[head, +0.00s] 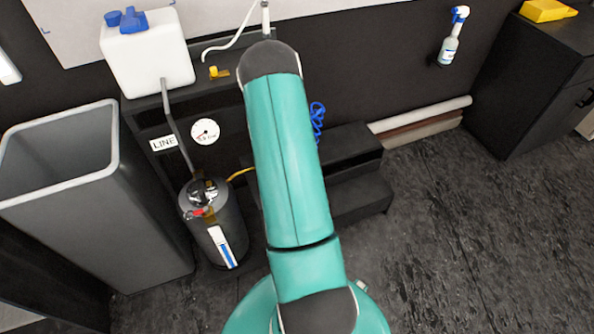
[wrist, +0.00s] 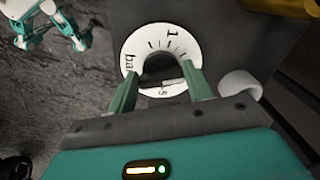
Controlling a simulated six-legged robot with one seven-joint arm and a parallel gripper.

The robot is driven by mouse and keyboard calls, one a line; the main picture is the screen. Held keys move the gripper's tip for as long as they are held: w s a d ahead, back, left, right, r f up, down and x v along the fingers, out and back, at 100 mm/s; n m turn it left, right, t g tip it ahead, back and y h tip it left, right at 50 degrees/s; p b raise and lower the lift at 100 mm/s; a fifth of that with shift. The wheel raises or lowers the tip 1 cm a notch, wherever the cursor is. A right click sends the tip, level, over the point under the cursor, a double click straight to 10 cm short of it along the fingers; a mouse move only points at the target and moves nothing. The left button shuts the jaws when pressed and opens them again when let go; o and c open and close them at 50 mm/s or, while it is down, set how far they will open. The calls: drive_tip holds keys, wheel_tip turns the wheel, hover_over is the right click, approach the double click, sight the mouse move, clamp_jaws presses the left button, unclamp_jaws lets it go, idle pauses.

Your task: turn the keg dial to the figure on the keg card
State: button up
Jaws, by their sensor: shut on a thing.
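In the wrist view, a white round dial (wrist: 131,54) with black tick marks, a "1" and part of "ba" is set on a dark grey face. My gripper (wrist: 160,80) has its two green fingers shut on the dark knob (wrist: 158,68) at the dial's middle. The fingers hide part of the dial, so its setting cannot be read. In the head view, a dark keg (head: 208,243) stands on the floor, with a white and blue strip on its side. My gripper is hidden there.
A grey bin (head: 95,200) stands left of the keg, and a white canister (head: 150,58) stands above. Black steps (head: 350,170) are behind my arm. Floor at the right (head: 470,240) is clear.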

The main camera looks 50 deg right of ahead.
drive_tip(key=o, duration=1)
wheel_tip(320, 180, up, 14)
drive_tip(key=shift+f, duration=0.1)
